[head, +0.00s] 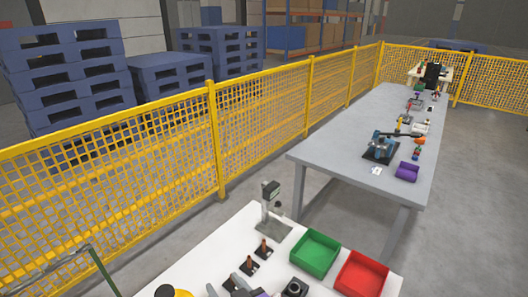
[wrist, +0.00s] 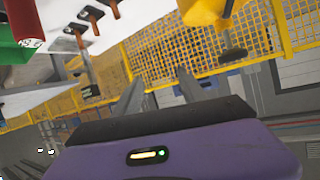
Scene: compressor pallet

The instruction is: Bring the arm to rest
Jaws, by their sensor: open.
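My gripper (wrist: 160,92) shows in the wrist view with its purple body at the bottom and two grey fingers standing apart. Nothing is between the fingers. In the head view only a small part of what looks like my gripper (head: 242,282) shows at the bottom edge, over the near white table (head: 215,262). The rest of the arm is out of view.
On the white table stand a green bin (head: 315,253), a red bin (head: 361,274), a grey stand (head: 268,208) and orange-handled pieces (head: 263,248). A yellow mesh fence (head: 265,120) runs behind. A long grey table (head: 345,140) holds several items. Floor at right is clear.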

